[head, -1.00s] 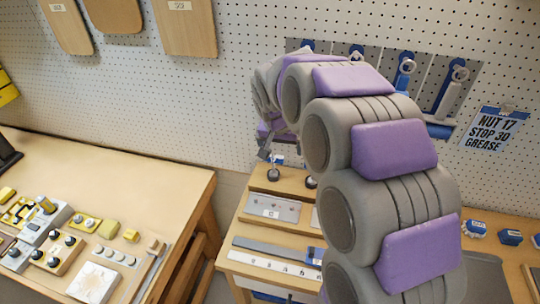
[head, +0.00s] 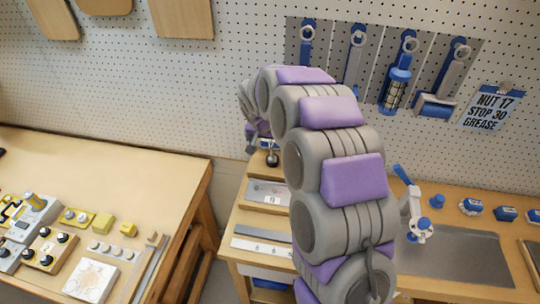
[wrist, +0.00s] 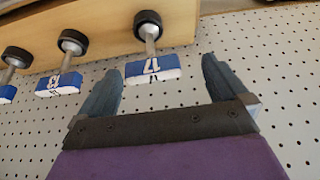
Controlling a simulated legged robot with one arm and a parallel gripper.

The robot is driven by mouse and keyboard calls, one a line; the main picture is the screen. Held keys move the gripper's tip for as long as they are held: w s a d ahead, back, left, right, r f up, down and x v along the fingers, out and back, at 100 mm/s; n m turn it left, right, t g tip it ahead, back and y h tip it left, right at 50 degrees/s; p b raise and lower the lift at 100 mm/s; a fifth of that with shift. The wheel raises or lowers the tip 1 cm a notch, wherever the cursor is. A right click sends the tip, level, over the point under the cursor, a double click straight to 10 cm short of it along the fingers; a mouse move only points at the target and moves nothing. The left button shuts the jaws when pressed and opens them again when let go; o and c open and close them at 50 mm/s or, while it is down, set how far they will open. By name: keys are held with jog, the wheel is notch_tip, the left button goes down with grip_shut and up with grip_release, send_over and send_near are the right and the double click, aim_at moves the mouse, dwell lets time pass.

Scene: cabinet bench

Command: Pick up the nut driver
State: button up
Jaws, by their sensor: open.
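In the wrist view a nut driver (wrist: 152,68) with a blue and white block marked 17, a metal shaft and a black round collar stands out from a wooden board. My gripper (wrist: 162,68) is open, with one dark finger on each side of that block. The block appears in the gap between the fingertips; I cannot tell whether they touch it. Two more such drivers (wrist: 62,78) (wrist: 12,65) are to its left. In the head view my gripper (head: 251,145) is small, close to a black collar (head: 272,160) on the wooden stand, and partly hidden by my arm.
A card (head: 493,107) on the pegboard reads "NUT 17 STOP 30 GREASE". Several blue and grey tools hang beside it, including a lamp (head: 396,88). The left bench (head: 130,160) holds yellow and grey parts. A white and blue crank (head: 415,215) is right of my arm.

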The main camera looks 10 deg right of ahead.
aim_at(273, 144)
jog(key=shift+a+f, duration=0.1)
jog(key=shift+a, duration=0.05)
jog(key=d+f, duration=0.1)
jog(key=w+d+f+b, duration=0.1)
jog(key=d+f, duration=0.1)
jog(key=w+d+f, duration=0.1)
jog(key=shift+w+d+f+b, duration=0.1)
jog(key=shift+d+f+b, duration=0.15)
jog(key=shift+b, duration=0.15)
jog(key=shift+w+a+f, duration=0.1)
jog(key=shift+a, duration=1.3)
jog(key=shift+c, duration=1.4)
jog(key=shift+d, duration=1)
jog(key=c, duration=0.5)
jog(key=shift+a, duration=0.1)
jog(key=shift+c, duration=1.2)
jog(key=shift+a, duration=0.3)
jog(key=shift+c, duration=1.3)
jog(key=shift+r+p, duration=0.85)
jog(key=shift+r, duration=1.25)
jog(key=shift+s, duration=0.85)
jog(key=s+d, duration=0.1)
jog(key=s, duration=0.3)
jog(key=s+d+p, duration=0.1)
jog(key=s, duration=0.4)
jog(key=s+d+r+p, duration=0.1)
jog(key=s, duration=0.4)
jog(key=shift+d, duration=0.25)
